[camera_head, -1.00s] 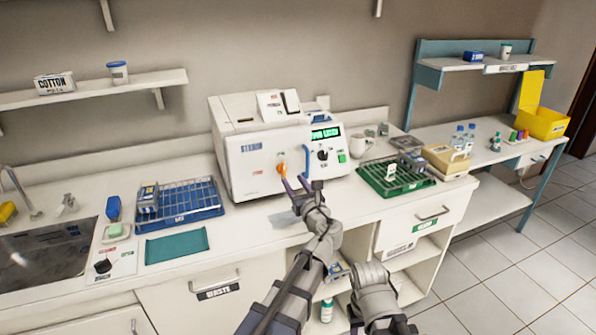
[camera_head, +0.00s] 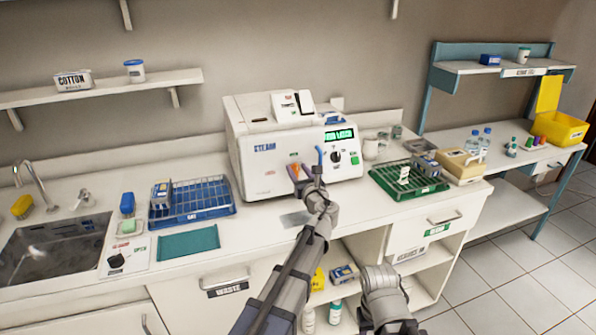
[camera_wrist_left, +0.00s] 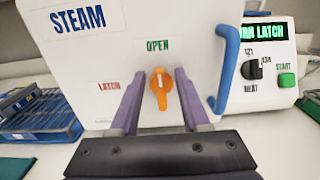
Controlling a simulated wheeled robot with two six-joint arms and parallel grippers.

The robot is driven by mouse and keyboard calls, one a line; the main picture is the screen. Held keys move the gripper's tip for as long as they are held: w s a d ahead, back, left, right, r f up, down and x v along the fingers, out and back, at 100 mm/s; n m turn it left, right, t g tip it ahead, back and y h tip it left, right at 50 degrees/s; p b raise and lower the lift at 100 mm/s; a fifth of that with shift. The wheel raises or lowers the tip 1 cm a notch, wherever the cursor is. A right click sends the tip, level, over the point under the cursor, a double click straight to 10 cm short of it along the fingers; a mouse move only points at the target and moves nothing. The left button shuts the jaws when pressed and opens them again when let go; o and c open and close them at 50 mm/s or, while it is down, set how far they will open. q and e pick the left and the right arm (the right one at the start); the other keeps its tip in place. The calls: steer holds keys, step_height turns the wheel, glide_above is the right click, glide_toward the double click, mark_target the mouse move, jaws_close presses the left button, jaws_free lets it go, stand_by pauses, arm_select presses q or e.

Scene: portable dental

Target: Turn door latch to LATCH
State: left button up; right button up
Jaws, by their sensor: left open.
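The orange door latch (camera_wrist_left: 161,88) is on the front of the white STEAM sterilizer door (camera_head: 262,165). It stands vertical, with the green OPEN label (camera_wrist_left: 158,45) above it and the red LATCH label (camera_wrist_left: 109,86) to its left. My left gripper (camera_wrist_left: 160,80) is open, with one purple finger on each side of the latch; I cannot tell whether they touch it. In the head view, the left gripper (camera_head: 303,172) is at the door and mostly hides the latch. My right gripper is not in view; only part of that arm shows low in the picture.
A blue door handle (camera_wrist_left: 226,68) stands close right of the fingers. A black dial (camera_wrist_left: 252,68) and green START button (camera_wrist_left: 287,80) are farther right, under a lit display. A blue rack (camera_head: 192,205) is left on the counter and a green rack (camera_head: 410,184) right.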

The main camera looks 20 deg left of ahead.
arm_select(q)
jaws_close()
steer(key=shift+s, duration=0.1)
stand_by(0.3)
steer(key=shift+n, duration=0.3)
steer(key=n, duration=0.4)
steer(key=shift+s+a+f, duration=0.1)
steer(key=shift+s+a, duration=0.15)
steer(key=shift+a, duration=0.05)
steer(key=shift+s+a+f+n+b, duration=0.1)
steer(key=shift+f+n+b, duration=0.2)
steer(key=shift+n, duration=1.85)
steer(key=shift+a+f+n+b, duration=0.2)
steer(key=shift+n+b, duration=0.15)
steer(key=shift+n, duration=1.85)
steer(key=shift+s+a+f+n+b, duration=0.1)
steer(key=shift+f+n+b, duration=0.2)
steer(key=shift+n, duration=1.85)
steer(key=shift+w+n, duration=0.1)
steer(key=shift+n, duration=0.2)
